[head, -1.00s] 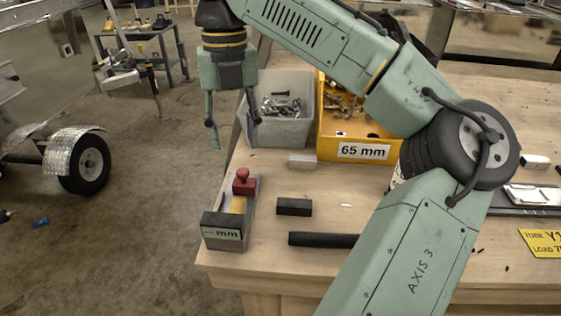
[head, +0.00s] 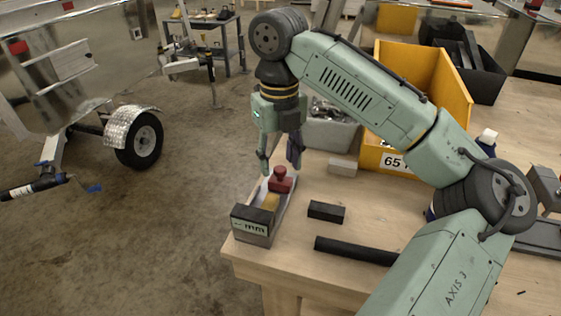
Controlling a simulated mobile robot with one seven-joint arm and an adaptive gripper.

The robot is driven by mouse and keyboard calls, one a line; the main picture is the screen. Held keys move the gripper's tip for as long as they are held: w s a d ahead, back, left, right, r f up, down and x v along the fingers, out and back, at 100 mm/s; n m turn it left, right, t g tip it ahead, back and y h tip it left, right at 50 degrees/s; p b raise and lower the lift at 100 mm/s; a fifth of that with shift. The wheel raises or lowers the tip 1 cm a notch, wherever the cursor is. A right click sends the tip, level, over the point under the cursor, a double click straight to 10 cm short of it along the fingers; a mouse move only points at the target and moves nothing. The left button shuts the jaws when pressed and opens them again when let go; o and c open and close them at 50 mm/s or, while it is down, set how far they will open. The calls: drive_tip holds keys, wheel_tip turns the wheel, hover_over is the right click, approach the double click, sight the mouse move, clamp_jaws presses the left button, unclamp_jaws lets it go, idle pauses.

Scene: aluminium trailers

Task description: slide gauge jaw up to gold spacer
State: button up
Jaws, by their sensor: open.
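The gauge (head: 262,222) stands at the table's near left corner, with a dark display block marked "mm" at its front end. Its red jaw with a round knob (head: 281,181) sits on the rail behind the gold spacer (head: 271,201). The gold spacer lies between the red jaw and the display block. Whether jaw and spacer touch, I cannot tell. My gripper (head: 279,166) is open and points down, its fingertips just above and around the red knob in the picture. The knob's exact depth between the fingers is unclear.
A black block (head: 326,212) and a black bar (head: 356,250) lie right of the gauge. A light metal block (head: 343,166) lies behind. A grey bin (head: 333,136) and a yellow bin (head: 440,75) stand farther back. The table edge is close on the gauge's left.

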drive_tip(key=shift+f, duration=0.6)
drive_tip(key=shift+c, duration=0.6)
clamp_jaws()
